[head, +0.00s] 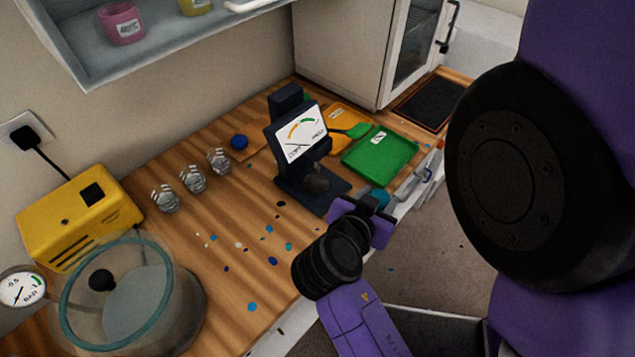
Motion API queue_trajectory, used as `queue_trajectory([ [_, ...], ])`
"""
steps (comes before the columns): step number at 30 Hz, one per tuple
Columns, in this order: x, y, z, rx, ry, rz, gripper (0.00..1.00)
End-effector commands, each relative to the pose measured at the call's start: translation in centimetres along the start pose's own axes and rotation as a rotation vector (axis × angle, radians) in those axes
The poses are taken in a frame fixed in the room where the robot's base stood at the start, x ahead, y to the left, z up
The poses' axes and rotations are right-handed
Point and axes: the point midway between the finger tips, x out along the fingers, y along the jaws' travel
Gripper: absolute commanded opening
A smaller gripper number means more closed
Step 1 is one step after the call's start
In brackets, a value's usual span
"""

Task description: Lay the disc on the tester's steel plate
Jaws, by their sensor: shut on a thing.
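The tester (300,135) is a dark stand with a white dial face, near the middle of the wooden bench. Its dark base (336,193) reaches toward the bench's front edge, with a dark rounded part above it. I cannot make out the steel plate clearly. My gripper (374,202) is at the bench's front edge, just right of the tester's base and apart from the dial. It is shut on a teal disc (380,196), which shows only in part beyond the fingers. The wrist hides some of the fingers.
A green tray (381,156) and an orange tray (346,119) lie behind the gripper. A glass vacuum chamber (190,318) and yellow pump (75,222) stand at the far left.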

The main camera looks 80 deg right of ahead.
Motion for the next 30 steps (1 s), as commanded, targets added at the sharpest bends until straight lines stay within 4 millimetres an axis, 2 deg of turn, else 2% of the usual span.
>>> queue_trajectory([
  [10, 1.8, 0.0, 3.2, 0.001, 0.001, 0.0, 0.04],
  [19, 3.9, 0.0, 7.0, 0.001, 0.001, 0.0, 0.04],
  [26, 4.3, -0.5, 7.5, 0.002, 0.002, 0.0, 0.04],
  [30, 4.6, -2.8, 6.9, 0.004, 0.005, 0.0, 0.04],
])
